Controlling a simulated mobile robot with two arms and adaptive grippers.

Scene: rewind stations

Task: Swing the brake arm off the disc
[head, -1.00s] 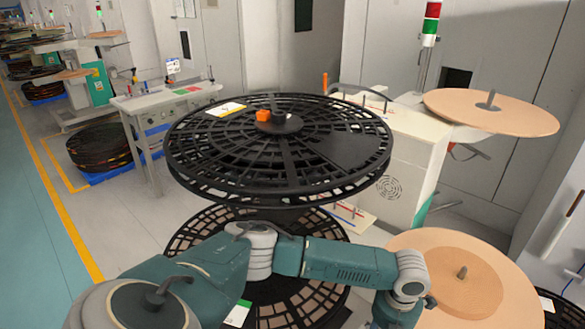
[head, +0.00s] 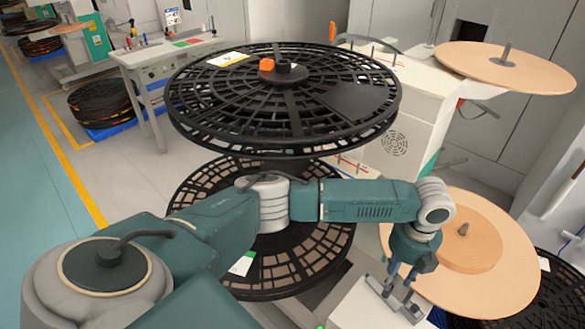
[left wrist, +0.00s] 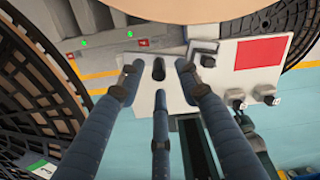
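A tan disc (head: 520,262) with a smaller tan roll on it is at the lower right of the head view. Its edge (left wrist: 215,10) also crosses the top of the left wrist view. A small black angled lever (left wrist: 203,50) sits on the white panel (left wrist: 235,85) below that edge. I cannot tell for sure that it is the brake arm, or whether it touches the disc. My left gripper (head: 395,301) is beside the tan disc, over a pale machine top. In the left wrist view its fingers (left wrist: 159,85) are spread and empty, pointing at the panel. My right gripper is not in view.
A large black reel (head: 285,100) stands over a second black reel (head: 200,190), left of my gripper. Another tan disc (head: 505,68) is at the back right. A red label (left wrist: 262,52) and several small knobs are on the panel. Open floor lies to the left.

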